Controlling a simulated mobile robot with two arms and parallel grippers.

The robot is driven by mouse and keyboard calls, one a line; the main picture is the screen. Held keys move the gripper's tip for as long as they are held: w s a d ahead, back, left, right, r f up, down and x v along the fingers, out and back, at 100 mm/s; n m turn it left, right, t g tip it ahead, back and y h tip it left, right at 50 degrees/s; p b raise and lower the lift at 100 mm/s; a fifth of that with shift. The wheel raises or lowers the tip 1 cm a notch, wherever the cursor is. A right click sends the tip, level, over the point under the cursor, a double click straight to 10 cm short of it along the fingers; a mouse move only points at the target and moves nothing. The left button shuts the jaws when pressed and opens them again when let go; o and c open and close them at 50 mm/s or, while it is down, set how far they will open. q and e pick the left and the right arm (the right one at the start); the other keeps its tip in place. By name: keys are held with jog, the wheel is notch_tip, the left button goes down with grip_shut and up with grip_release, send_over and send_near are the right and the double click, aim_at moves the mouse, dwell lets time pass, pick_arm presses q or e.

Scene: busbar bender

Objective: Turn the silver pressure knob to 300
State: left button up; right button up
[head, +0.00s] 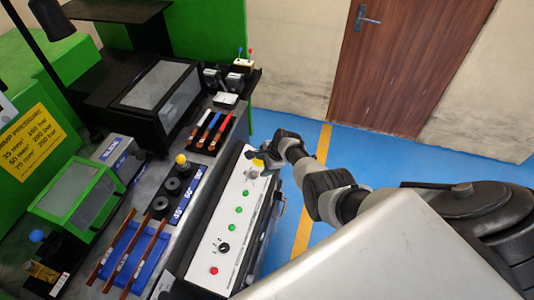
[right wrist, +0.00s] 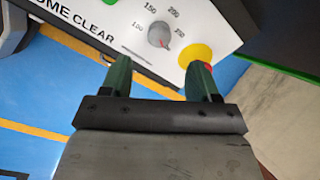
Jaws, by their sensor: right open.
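The silver pressure knob (right wrist: 158,34) is on the white control panel in the right wrist view. Numbers 100, 150 and 200 are printed around it, with another to its right too small to read surely. A small red mark on the knob is at its lower right side. No 300 is legible. My right gripper (right wrist: 161,68) is open and empty, with its green fingers short of the knob and apart from it. In the head view my right gripper (head: 262,158) is over the far end of the panel, partly covering the knob area. My left gripper is not in view.
A yellow button (right wrist: 196,54) is right of the knob, close behind the right finger. The white panel (head: 232,222) carries green buttons, a black knob (head: 223,247) and a red button (head: 214,270). A yellow pressure sign (head: 36,140) is at the left. Blue floor lies right of the panel.

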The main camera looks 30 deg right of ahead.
jog(key=p+v, duration=0.1)
jog(key=v, duration=0.1)
jog(key=shift+s+d+r, duration=0.1)
jog(key=shift+r, duration=0.1)
dwell(0.4)
jog(key=s+a+f+n+g+h, duration=0.15)
jog(key=s+f+n, duration=0.35)
jog(key=s+f, duration=0.55)
jog(key=s+a+f+n+g+h, duration=0.1)
jog(key=s+f+n+h, duration=0.1)
jog(key=s+f+n, duration=0.8)
jog(key=s+a+f+n, duration=0.1)
jog(key=s+a+n, duration=0.1)
jog(key=s, duration=0.7)
jog(key=s+a+f+n, duration=0.2)
jog(key=s+n, duration=0.1)
jog(key=s, duration=0.7)
jog(key=s+a+f+n, duration=0.1)
jog(key=s+a+n, duration=0.1)
jog(key=s, duration=0.8)
jog(key=shift+s+a+f+n+b, duration=0.3)
jog(key=shift+n+b, duration=0.1)
jog(key=shift+n, duration=0.4)
jog(key=shift+g, duration=0.25)
jog(key=shift+c, duration=0.4)
